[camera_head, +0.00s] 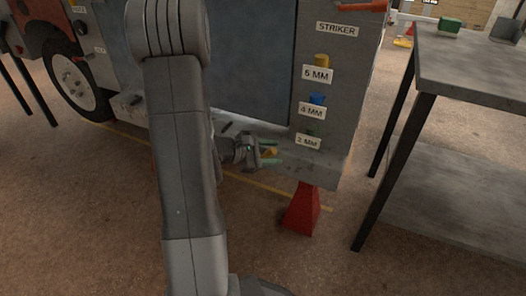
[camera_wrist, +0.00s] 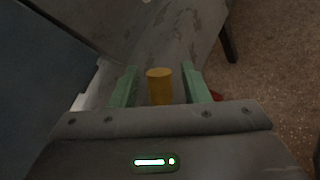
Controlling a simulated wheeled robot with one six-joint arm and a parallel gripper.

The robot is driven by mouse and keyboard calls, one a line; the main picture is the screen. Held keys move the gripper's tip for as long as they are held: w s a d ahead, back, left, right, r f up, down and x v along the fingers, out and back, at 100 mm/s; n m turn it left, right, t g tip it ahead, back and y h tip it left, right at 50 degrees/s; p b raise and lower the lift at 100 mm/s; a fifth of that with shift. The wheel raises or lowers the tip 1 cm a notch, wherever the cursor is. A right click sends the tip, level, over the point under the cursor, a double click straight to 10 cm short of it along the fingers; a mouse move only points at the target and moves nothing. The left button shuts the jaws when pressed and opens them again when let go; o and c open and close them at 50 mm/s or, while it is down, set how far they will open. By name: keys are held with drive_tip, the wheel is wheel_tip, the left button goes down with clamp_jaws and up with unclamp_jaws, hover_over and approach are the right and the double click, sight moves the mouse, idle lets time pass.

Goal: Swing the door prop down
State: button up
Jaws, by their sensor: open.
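My gripper (camera_head: 270,152) is low in front of the bench's lower ledge, at the bottom edge of the blue-grey door panel (camera_head: 255,60). Its green fingers are open. A yellow cylinder (camera_wrist: 160,87) stands between the fingers in the wrist view (camera_wrist: 160,90), with a gap to each side. It shows as a small yellow patch (camera_head: 269,153) in the head view. I cannot tell whether this cylinder is part of the door prop. A short dark bar (camera_head: 227,127) lies near the panel's lower edge. No prop is clearly recognisable.
A grey post right of the panel carries a STRIKER label (camera_head: 337,29) and yellow (camera_head: 321,60), blue (camera_head: 317,99) and green (camera_head: 312,133) pieces with size labels. A red stand (camera_head: 302,211) is on the floor below. A metal table (camera_head: 470,65) stands at right.

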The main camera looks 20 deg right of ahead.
drive_tip(key=p+v, duration=0.4)
drive_tip(key=v, duration=0.9)
drive_tip(key=shift+a+r, duration=0.15)
drive_tip(key=shift+a, duration=0.15)
drive_tip(key=shift+c, duration=0.2)
